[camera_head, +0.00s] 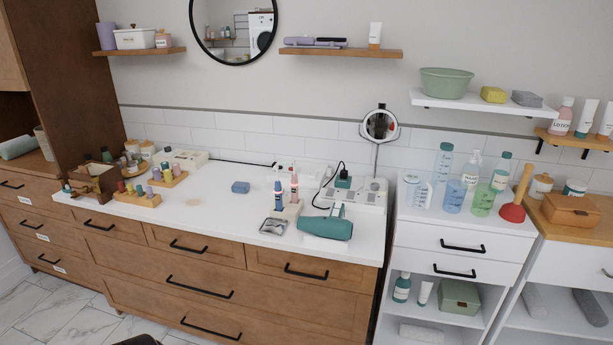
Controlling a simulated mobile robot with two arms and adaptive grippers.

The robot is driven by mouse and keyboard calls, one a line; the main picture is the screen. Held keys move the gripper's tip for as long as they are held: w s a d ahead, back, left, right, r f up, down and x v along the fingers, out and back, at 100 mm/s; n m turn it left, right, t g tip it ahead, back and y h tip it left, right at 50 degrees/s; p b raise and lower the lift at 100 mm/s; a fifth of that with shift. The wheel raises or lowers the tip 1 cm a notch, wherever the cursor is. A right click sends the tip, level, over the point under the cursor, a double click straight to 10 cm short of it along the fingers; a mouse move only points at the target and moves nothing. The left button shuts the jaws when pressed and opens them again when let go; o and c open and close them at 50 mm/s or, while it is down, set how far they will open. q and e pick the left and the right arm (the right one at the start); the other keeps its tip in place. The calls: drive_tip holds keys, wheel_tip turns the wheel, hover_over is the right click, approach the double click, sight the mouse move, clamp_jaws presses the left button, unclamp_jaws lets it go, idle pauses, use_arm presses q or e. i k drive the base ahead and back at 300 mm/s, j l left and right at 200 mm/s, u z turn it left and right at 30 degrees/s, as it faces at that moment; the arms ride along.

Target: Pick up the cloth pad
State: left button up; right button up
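A thin, round, beige pad (194,202) lies flat on the white countertop (215,220), left of centre; it looks like the cloth pad, though its fabric is too small to make out. Nothing covers it. A small blue block (240,187), perhaps a sponge or folded cloth, lies a little to its right and farther back, apart from it. Neither of my grippers is in view. A dark shape at the bottom edge left of centre is cut off, and I cannot tell what it is.
Small bottles on wooden stands (137,200) are left of the pad. The counter around the pad is clear. Drawers (188,246) are shut below.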

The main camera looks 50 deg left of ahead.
sight(240, 186)
drive_tip(key=u, duration=1.9)
drive_tip(key=i+j+u, duration=0.1)
drive_tip(key=i, duration=0.4)
drive_tip(key=i+j+u, duration=0.1)
drive_tip(key=i+j, duration=0.2)
drive_tip(key=i, duration=0.2)
